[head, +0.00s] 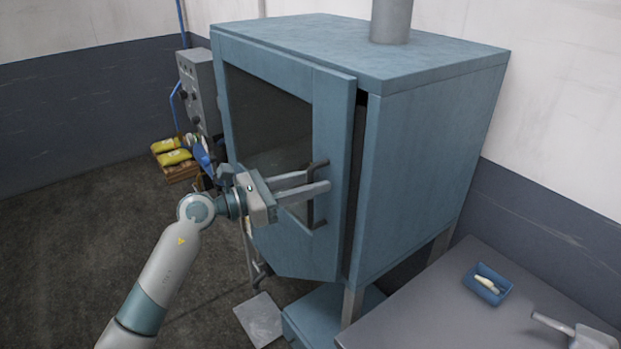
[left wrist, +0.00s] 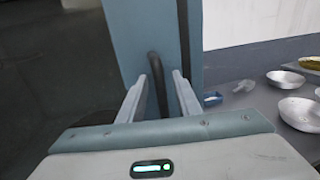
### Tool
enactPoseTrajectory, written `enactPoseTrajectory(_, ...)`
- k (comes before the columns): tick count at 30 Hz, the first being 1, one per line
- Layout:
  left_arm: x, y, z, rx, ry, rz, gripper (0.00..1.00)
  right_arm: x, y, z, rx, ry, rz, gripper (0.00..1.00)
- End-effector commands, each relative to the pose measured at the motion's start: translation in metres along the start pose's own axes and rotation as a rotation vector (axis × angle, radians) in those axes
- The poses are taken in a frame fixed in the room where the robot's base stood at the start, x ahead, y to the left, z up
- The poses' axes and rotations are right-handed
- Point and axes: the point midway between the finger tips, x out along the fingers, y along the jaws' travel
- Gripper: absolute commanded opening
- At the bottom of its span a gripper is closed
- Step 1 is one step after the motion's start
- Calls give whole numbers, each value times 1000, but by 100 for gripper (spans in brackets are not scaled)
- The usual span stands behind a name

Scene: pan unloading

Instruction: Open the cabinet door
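The blue-grey cabinet (head: 440,130) has a door (head: 333,130) with a dark window. The door stands slightly ajar, with a dark gap along its right edge. A dark bar handle (head: 317,215) is on the door's right side; it also shows in the left wrist view (left wrist: 156,75). My left gripper (head: 322,180) is at the handle, its fingers spread on either side of the bar. In the left wrist view, the bar stands between the fingers with gaps visible.
A grey table (head: 430,310) stands at the right, with a blue tray (head: 490,272) holding a pale item. Metal bowls (left wrist: 285,79) show on it in the left wrist view. A control box (head: 198,90) and yellow bags (head: 172,157) are at the left.

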Motion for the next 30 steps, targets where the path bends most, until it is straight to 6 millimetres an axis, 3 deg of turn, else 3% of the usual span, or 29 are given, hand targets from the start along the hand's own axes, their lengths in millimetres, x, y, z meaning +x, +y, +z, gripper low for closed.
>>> enactPoseTrajectory(7,0,0,0,0,0,0,31,0,0,0,0,0,0,31)
enactPoseTrajectory(11,0,0,0,0,0,0,2,0,0,0,0,0,0,31)
enactPoseTrajectory(12,0,0,0,0,0,0,0,0,0,0,-1,0,0,31)
enactPoseTrajectory(23,-5,0,-2,0,0,-9,0,6,1,1,-1,-1,1,31)
enactPoseTrajectory(30,-29,-2,-4,3,0,-43,0,25,2,3,-1,-1,2,31)
